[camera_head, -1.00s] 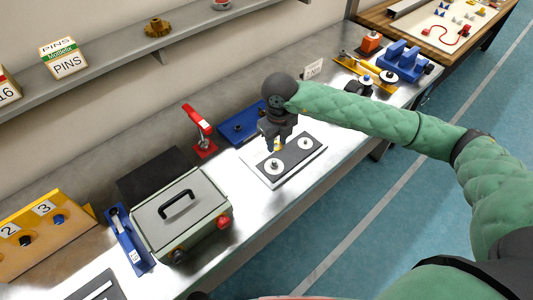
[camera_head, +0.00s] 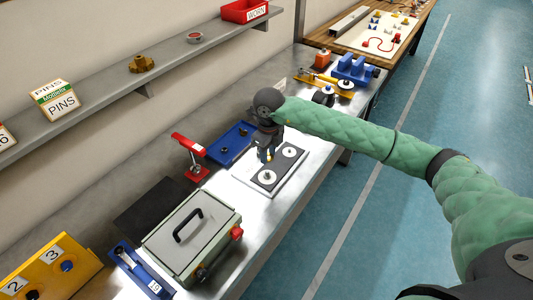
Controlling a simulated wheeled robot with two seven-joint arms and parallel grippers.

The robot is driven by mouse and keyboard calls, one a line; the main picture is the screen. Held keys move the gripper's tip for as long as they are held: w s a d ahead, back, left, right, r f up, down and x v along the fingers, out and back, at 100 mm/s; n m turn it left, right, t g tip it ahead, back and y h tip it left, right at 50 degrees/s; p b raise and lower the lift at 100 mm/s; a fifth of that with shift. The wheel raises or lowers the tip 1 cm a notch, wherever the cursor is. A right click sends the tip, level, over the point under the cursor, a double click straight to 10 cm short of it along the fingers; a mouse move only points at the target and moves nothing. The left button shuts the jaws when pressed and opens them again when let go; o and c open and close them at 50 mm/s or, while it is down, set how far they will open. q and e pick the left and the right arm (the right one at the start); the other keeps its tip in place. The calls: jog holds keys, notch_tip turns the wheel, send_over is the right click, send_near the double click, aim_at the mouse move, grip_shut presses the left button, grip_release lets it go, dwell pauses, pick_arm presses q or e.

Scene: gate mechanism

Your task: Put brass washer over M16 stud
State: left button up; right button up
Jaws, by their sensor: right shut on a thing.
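My right gripper (camera_head: 266,157) comes in on the green padded arm and points down over the back edge of the fixture plate (camera_head: 247,173). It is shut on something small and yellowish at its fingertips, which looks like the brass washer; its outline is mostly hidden. The plate has a dark top with two pale round discs, one nearer (camera_head: 266,178) and one to the right (camera_head: 290,152), each with a small post at its centre. I cannot tell which is the M16 stud. The fingertips appear just behind the nearer disc. My left gripper is not in view.
A blue tray (camera_head: 231,143) and a red toggle clamp (camera_head: 189,144) stand behind and left of the plate. A grey-green box with a handle (camera_head: 192,234) is at front left. Blue and yellow fixtures (camera_head: 354,69) stand to the right. A shelf (camera_head: 110,101) runs above.

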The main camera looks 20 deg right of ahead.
jog(key=shift+s+a+f, duration=0.15)
jog(key=shift+a+f, duration=0.1)
jog(key=shift+f, duration=0.35)
jog(key=shift+d+f+b, duration=0.1)
jog(key=shift+f+b, duration=0.25)
jog(key=shift+f, duration=1.45)
pick_arm(q)
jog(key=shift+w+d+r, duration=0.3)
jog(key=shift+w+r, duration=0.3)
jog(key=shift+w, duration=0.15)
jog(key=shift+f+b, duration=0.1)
jog(key=shift+b, duration=0.25)
pick_arm(e)
jog(key=shift+f, duration=0.15)
